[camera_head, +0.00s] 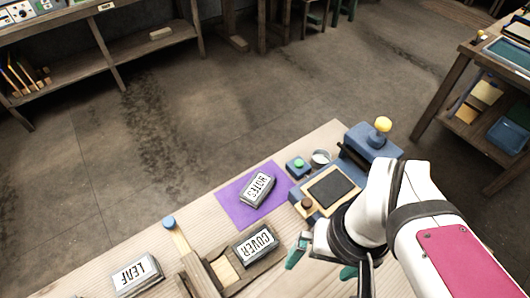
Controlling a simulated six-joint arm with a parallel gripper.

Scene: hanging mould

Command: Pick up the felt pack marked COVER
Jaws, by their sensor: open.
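The felt pack marked COVER (256,245) is a grey block with a white label, its lettering upside down in this view. It lies in or on a shallow wooden tray (217,270) near the bottom middle of the view. My gripper (323,262) is to the right of the pack, apart from it in the picture. Its teal-tipped fingers are spread and nothing shows between them. My arm hides part of the bench at the right. How high the gripper is above the bench is hard to tell.
A pack marked NOTES (258,189) lies on a purple mat (236,208). A pack marked LEAF (138,274) lies at the left. A blue device with a yellow knob (382,126), a framed dark pad (331,187) and a green button (298,164) stand at the bench's right end.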

